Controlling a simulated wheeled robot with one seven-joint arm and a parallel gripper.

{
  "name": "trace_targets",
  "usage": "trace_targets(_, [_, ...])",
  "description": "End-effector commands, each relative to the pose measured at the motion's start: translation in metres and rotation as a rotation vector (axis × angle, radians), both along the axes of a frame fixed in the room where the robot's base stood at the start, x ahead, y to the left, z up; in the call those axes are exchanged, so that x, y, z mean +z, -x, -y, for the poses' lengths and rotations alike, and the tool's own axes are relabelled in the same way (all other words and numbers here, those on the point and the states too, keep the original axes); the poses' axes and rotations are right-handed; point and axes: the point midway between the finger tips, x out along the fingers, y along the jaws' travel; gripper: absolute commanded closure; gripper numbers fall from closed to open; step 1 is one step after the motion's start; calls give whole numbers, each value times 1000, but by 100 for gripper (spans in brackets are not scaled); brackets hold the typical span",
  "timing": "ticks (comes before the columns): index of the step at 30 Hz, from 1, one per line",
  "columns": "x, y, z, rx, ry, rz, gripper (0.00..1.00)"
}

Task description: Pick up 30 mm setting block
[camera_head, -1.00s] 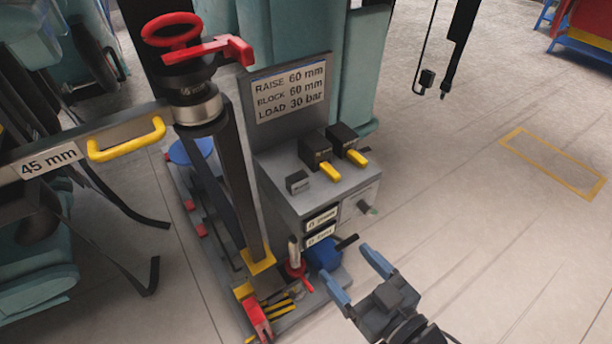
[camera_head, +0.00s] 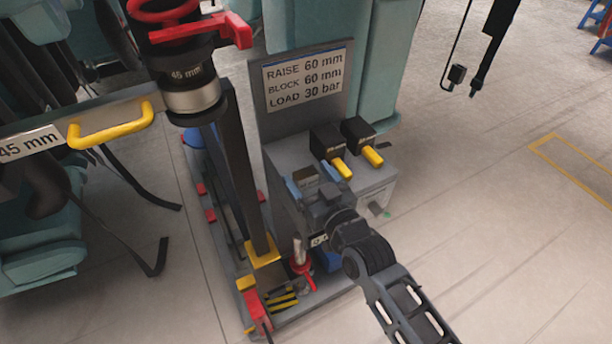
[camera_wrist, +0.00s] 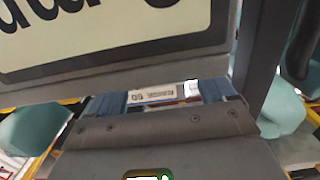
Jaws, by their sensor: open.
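A small dark block (camera_head: 305,172) sits on top of the grey cabinet, at the left of its top face. In the wrist view, a pale label with dark print (camera_wrist: 155,96) shows between the two blue fingers of my gripper (camera_wrist: 168,94). I cannot tell whether the fingers touch the block.
Two larger black blocks with yellow handles (camera_head: 340,167) stand just right on the grey cabinet (camera_head: 375,190). A sign plate (camera_head: 305,80) rises behind. A column with a red handwheel and a yellow-handled bar (camera_head: 110,130) stand left.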

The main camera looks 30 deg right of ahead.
Motion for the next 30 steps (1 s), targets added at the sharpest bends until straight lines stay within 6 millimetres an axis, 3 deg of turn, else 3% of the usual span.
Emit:
trace_targets(6, [1,-29,-1,-2,0,1,17])
trace_targets(16, [0,-34,-1,-1,0,0,17])
trace_targets(30, [0,-34,-1,-1,0,0,62])
